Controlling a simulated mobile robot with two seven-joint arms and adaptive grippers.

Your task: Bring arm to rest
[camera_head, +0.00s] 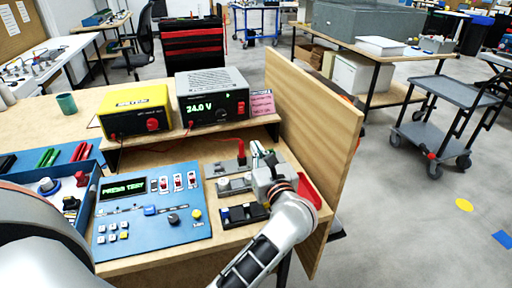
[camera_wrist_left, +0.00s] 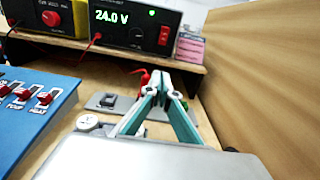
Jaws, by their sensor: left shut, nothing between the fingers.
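My left gripper (camera_head: 262,152) is over the right end of the bench, above the small modules beside the blue panel. Its fingertips meet in the left wrist view (camera_wrist_left: 158,80), with nothing between them. The blue panel (camera_head: 135,232) has a green-lit display, red-handled switches, knobs and buttons. A grey plate with a black switch (camera_wrist_left: 110,101) lies just beyond the fingers in the left wrist view. My gripper hides part of the modules behind it. My right gripper is not in view.
A tall wooden side board (camera_head: 312,140) stands close to the right of my left gripper. A power supply (camera_head: 212,95) reading 24.0 V and a yellow meter box (camera_head: 135,108) stand on the rear shelf. Open floor and a grey cart (camera_head: 435,140) lie to the right.

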